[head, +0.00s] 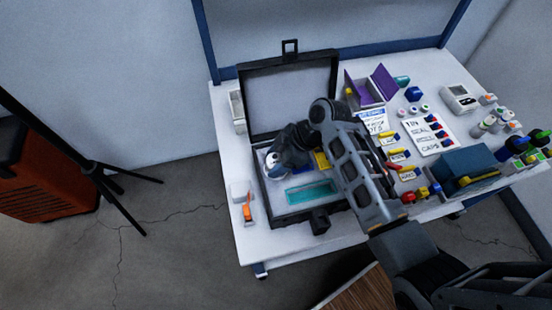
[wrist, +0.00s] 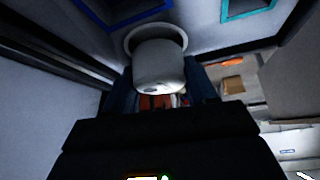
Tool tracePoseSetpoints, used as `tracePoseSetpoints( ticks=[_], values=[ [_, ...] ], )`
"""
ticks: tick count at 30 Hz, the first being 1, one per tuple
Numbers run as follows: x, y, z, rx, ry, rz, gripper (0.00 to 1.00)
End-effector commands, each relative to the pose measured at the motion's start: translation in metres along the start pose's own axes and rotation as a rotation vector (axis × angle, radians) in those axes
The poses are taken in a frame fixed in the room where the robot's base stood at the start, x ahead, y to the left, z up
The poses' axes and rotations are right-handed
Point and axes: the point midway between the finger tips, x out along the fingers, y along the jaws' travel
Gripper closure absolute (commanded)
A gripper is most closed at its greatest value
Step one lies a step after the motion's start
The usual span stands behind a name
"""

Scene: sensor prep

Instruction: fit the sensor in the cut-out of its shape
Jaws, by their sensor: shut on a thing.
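The sensor (wrist: 158,66) is a white, rounded cylinder, held between the two dark fingers of my gripper (wrist: 160,88). In the head view the white sensor (head: 271,160) shows beside my dark gripper (head: 277,166), over the left part of the open black case (head: 290,217). In the wrist view a pale round cut-out (wrist: 130,38) lies right at the sensor's far end. I cannot tell whether the sensor's end is inside it or just above. A blue-edged cut-out (wrist: 95,15) and a teal-edged rectangular cut-out (head: 308,191) are nearby. My arm hides part of the case's right side.
The raised case lid (head: 290,95) stands behind my gripper. A white block (head: 241,190) and an orange tool (head: 247,209) lie left of the case. Right of it are labelled cards (head: 430,134), a purple box (head: 366,90) and a dark blue box (head: 465,168).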

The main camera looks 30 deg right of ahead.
Motion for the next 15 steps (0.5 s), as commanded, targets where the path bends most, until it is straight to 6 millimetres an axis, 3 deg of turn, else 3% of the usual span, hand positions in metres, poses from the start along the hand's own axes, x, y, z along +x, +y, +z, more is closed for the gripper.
tracePoseSetpoints(
  ticks=[15],
  values=[
    [0.0043, 0.0001, 0.0027, 0.0, 0.0, 0.0, 0.7]
  ],
)
